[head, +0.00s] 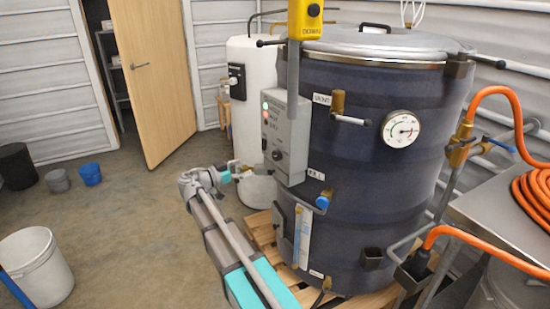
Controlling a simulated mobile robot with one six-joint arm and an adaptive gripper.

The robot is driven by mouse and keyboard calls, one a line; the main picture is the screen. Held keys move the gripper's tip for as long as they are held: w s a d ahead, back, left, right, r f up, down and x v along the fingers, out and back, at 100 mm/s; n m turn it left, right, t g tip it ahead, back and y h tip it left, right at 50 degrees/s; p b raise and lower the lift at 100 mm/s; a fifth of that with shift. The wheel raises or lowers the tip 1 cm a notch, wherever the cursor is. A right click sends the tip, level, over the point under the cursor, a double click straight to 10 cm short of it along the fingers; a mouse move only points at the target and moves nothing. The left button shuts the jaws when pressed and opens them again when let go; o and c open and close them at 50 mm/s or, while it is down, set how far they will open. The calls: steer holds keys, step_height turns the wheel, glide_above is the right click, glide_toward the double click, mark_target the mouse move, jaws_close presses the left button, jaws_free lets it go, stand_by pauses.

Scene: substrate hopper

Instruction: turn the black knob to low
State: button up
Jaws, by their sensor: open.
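The black knob (277,155) is small and sits on the lower front of a grey control box (286,137). The box is mounted on the left side of a large dark blue vessel (360,180). Lights show on the box above the knob. The knob's pointer and markings are too small to read. My gripper (238,169) is at the end of my arm, left of the box and slightly below the knob's height. It is apart from the knob, with its jaws open and nothing visible between them.
A yellow unit (305,20) hangs above the box. A white tank (257,85) stands behind my gripper. A brass valve (338,103) and a dial gauge (400,129) project from the vessel. A steel table with orange hose (535,195) is at right.

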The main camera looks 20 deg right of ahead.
mark_target(274, 157)
steer(key=d, duration=0.4)
steer(key=w+d, duration=0.1)
steer(key=d, duration=0.7)
steer(key=shift+w+d, duration=0.35)
steer(key=c, duration=1.1)
steer(key=shift+d, duration=0.15)
steer(key=shift+c, duration=0.2)
